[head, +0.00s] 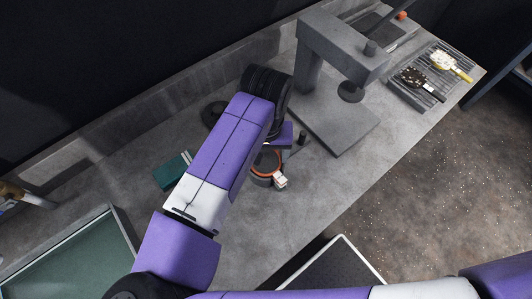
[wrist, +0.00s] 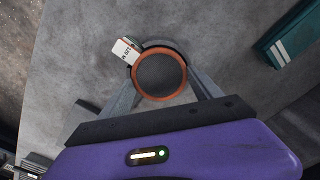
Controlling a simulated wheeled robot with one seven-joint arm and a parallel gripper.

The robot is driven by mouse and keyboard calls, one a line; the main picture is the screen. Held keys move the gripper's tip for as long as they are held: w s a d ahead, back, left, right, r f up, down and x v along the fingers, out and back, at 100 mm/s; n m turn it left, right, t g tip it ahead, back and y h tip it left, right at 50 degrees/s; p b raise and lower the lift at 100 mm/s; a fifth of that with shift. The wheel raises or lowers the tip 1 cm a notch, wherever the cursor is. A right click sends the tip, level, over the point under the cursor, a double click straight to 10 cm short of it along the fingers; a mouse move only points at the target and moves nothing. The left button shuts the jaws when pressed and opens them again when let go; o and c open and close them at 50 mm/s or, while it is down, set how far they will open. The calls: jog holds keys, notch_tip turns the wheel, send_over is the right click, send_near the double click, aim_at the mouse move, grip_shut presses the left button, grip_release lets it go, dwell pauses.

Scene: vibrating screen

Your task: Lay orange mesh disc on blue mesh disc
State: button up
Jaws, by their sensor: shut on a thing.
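The orange mesh disc (wrist: 160,75) has an orange rim around a dark mesh and sits between the two fingers of my gripper (wrist: 160,84) in the wrist view. The fingers are shut on its rim from both sides. A white tag with dark print (wrist: 125,51) sticks out at its upper left. In the head view the orange disc (head: 266,163) shows just below my wrist, with a grey round edge under it. I cannot tell whether it touches what lies below. No blue mesh disc can be made out in either view.
A teal box with white stripes (head: 173,172) lies left of my gripper. A grey press-like stand (head: 338,120) stands to the right, with a small dark peg (head: 301,138) nearby. A rack with brushes (head: 430,78) is at the far right. A greenish tray (head: 75,255) is at lower left.

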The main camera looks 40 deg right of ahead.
aim_at(266, 159)
jog(key=shift+s+f, duration=0.2)
jog(key=shift+f, duration=0.7)
jog(key=o, duration=1.4)
jog(key=shift+f, duration=0.1)
jog(key=shift+c, duration=0.2)
notch_tip(266, 159, up, 14)
jog(key=shift+w+b, duration=0.2)
jog(key=shift+b, duration=0.2)
jog(key=shift+f, duration=0.1)
